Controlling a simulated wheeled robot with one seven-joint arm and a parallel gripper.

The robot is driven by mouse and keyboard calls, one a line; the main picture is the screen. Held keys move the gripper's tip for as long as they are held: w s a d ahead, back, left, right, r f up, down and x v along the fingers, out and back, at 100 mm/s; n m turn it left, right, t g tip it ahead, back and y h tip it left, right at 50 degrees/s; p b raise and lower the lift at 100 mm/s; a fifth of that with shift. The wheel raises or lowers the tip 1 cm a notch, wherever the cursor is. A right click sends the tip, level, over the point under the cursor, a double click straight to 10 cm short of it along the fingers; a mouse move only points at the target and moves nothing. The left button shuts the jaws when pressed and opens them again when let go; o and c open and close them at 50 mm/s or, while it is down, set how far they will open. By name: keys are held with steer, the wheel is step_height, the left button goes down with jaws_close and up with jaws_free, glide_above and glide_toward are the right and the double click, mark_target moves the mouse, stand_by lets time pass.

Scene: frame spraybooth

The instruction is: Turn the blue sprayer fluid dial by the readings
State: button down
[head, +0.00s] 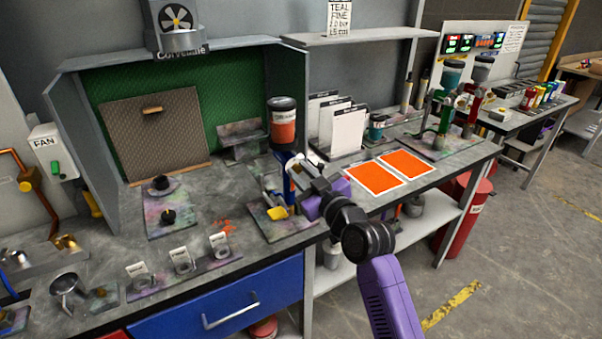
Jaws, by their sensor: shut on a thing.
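The blue sprayer (287,184) stands upright on a paint-stained plate on the bench, right of the booth. A dark-lidded cup with orange paint (283,130) sits on top of it. My gripper (298,168) reaches in from the right and is shut at the sprayer's upper right side, where the fluid dial is. The fingers hide the dial, so its setting cannot be read. A card on the shelf (340,17) reads "TEAL FINE", with smaller lines that look like 1.0 bar and 1.5 cm.
Two orange test panels (391,172) lie right of my gripper, before white cards in a rack (347,130). Green and red sprayers (445,118) stand further right. Small labelled rings (182,261) line the front left bench. A display board (473,43) is at the back.

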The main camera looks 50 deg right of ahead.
steer(key=shift+m, duration=0.3)
steer(key=m+p, duration=0.2)
steer(key=m, duration=0.4)
steer(key=shift+r, duration=0.1)
steer(key=m+p, duration=0.2)
steer(key=m, duration=0.3)
steer(key=shift+p, duration=0.3)
stand_by(0.4)
steer(key=c, duration=1.2)
jaws_free()
steer(key=shift+c, duration=0.2)
